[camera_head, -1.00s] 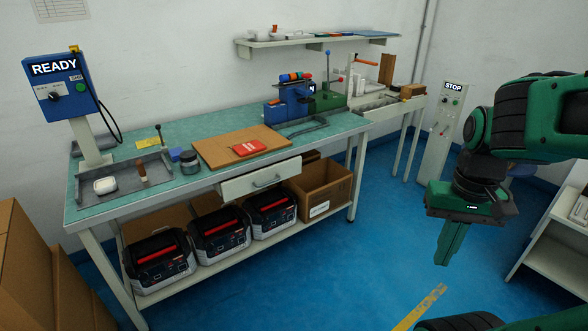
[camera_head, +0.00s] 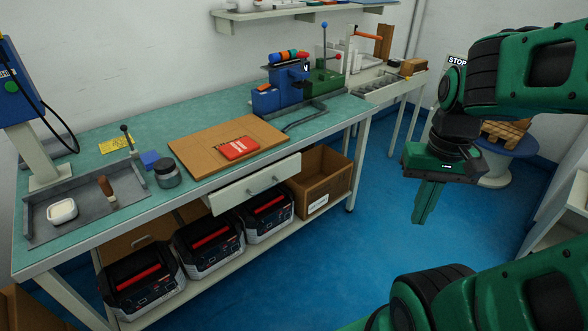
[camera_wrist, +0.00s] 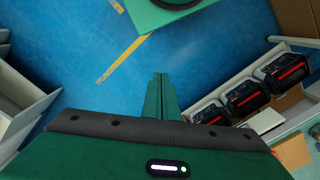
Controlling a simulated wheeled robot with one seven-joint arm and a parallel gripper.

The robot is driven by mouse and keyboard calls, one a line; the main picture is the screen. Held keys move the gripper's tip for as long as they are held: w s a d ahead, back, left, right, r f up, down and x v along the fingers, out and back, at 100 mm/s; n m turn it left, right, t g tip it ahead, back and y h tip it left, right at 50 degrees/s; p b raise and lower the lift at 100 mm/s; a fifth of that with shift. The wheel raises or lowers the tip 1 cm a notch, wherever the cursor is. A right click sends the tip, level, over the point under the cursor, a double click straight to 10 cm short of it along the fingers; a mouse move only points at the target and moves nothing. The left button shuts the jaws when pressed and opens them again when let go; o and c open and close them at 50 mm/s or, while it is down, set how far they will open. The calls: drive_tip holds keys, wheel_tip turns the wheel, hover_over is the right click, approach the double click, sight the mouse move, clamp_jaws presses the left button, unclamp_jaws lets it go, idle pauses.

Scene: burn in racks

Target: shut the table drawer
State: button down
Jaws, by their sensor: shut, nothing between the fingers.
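The table drawer (camera_head: 255,183) has a pale front with a small metal handle. It sits under the front edge of the green-topped workbench (camera_head: 120,190), and its front stands out from that edge, so it is partly open. My gripper (camera_head: 421,218) hangs over the blue floor to the right of the drawer, clear of the bench and touching nothing. Its green fingers point down and are shut and empty. The closed fingers also show in the wrist view (camera_wrist: 159,78), over the floor. I cannot clearly make out the drawer in the wrist view.
Several black-and-grey cases with red handles (camera_head: 208,246) and a cardboard box (camera_head: 322,180) stand on the lower shelf. A wooden board (camera_head: 215,160) with a red item (camera_head: 238,148) lies above the drawer. The floor between bench and gripper is clear.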

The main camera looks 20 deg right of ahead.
drive_tip(key=shift+s, duration=0.1)
drive_tip(key=w+a+f+n+t+y, duration=0.1)
drive_tip(key=w+a+f+n+y, duration=0.15)
drive_tip(key=w+f, duration=0.8)
drive_tip(key=w+a+f+n+t+y, duration=0.1)
drive_tip(key=w+a+f+n+y, duration=0.2)
drive_tip(key=w+f, duration=0.75)
drive_tip(key=m+t, duration=1.4)
drive_tip(key=t, duration=0.1)
approach(292, 166)
drive_tip(key=shift+n, duration=0.25)
drive_tip(key=x, duration=0.6)
drive_tip(key=shift+w+a+r, duration=0.1)
drive_tip(key=shift+w+a, duration=0.15)
